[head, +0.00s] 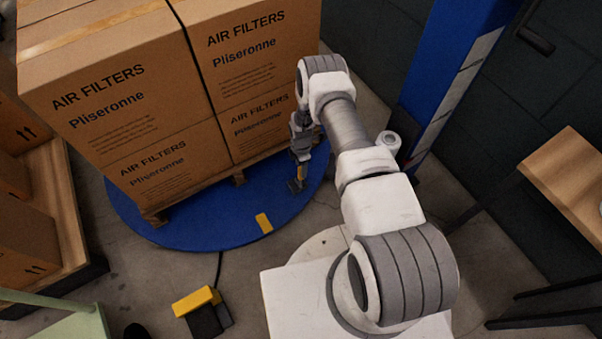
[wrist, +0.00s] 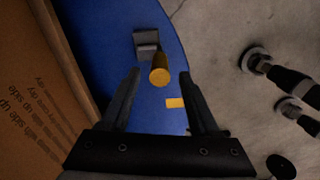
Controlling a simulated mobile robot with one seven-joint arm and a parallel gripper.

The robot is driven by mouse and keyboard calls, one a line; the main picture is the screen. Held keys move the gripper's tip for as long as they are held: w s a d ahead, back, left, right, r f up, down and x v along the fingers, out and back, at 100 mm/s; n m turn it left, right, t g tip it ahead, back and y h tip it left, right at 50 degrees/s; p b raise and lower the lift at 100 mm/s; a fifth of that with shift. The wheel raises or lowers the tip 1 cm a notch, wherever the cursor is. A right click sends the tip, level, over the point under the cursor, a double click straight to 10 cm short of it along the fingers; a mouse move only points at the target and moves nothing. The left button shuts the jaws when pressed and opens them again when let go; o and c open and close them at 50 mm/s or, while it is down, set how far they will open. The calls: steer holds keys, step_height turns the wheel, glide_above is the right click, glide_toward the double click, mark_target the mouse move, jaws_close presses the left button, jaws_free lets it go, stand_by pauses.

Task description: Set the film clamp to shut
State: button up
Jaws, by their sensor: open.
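The film clamp shows in the wrist view as a grey block (wrist: 147,43) with an orange cylindrical handle (wrist: 160,76), on the blue turntable (wrist: 170,30). The handle's round end faces the wrist camera. In the head view the clamp (head: 296,186) is small, by the turntable's right edge, partly behind my gripper (head: 302,158). In the wrist view my gripper (wrist: 159,74) is open, with one finger on each side of the handle and visible gaps between. I cannot tell whether the clamp is open or shut.
Stacked air filter boxes (head: 160,110) stand on a pallet left of my gripper. A blue column (head: 445,70) rises to the right. A yellow patch (head: 264,222) marks the turntable. A yellow and black pedal (head: 203,308) lies on the floor. A wooden surface (head: 570,180) is far right.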

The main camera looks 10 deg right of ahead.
steer(key=shift+f+b, duration=0.45)
steer(key=shift+f, duration=1.35)
jaws_close()
steer(key=shift+s, duration=0.1)
